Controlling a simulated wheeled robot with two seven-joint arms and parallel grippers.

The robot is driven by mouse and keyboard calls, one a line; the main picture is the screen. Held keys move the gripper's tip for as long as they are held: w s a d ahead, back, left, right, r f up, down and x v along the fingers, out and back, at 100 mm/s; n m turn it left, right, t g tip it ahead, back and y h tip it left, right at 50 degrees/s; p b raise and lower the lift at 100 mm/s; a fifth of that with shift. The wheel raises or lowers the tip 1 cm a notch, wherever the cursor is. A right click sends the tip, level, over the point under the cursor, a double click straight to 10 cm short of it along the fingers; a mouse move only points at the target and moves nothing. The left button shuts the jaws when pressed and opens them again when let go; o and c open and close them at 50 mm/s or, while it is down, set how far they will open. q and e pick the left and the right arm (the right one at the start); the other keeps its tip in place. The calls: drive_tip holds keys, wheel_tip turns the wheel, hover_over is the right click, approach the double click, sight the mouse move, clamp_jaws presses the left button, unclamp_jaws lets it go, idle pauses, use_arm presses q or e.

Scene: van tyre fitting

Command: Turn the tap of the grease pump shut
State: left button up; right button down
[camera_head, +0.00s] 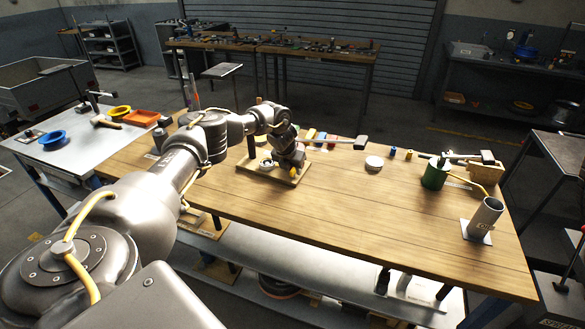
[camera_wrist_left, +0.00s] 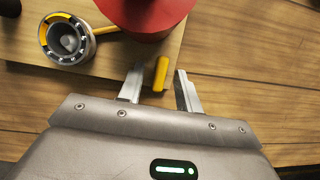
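A wooden board (camera_head: 289,176) lies on the bench near its back left, and its edge also shows in the wrist view (camera_wrist_left: 165,60). A red cylinder (camera_wrist_left: 137,12) stands on the board, cut off by the top of the wrist view. A short yellow lever (camera_wrist_left: 161,73), seemingly the tap handle, sits between the fingers of my left gripper (camera_wrist_left: 159,88). My right gripper is not in view.
A grey round fitting (camera_wrist_left: 67,40) with a yellow-black ring stands on the board. A green can (camera_head: 435,173) with a yellow hose and a grey tube (camera_head: 484,217) stand at the bench's right. A white disc (camera_head: 374,163) lies mid-bench. The front middle is clear.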

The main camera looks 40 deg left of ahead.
use_arm(q)
drive_tip(key=shift+f, duration=0.15)
drive_tip(key=shift+c, duration=0.4)
clamp_jaws()
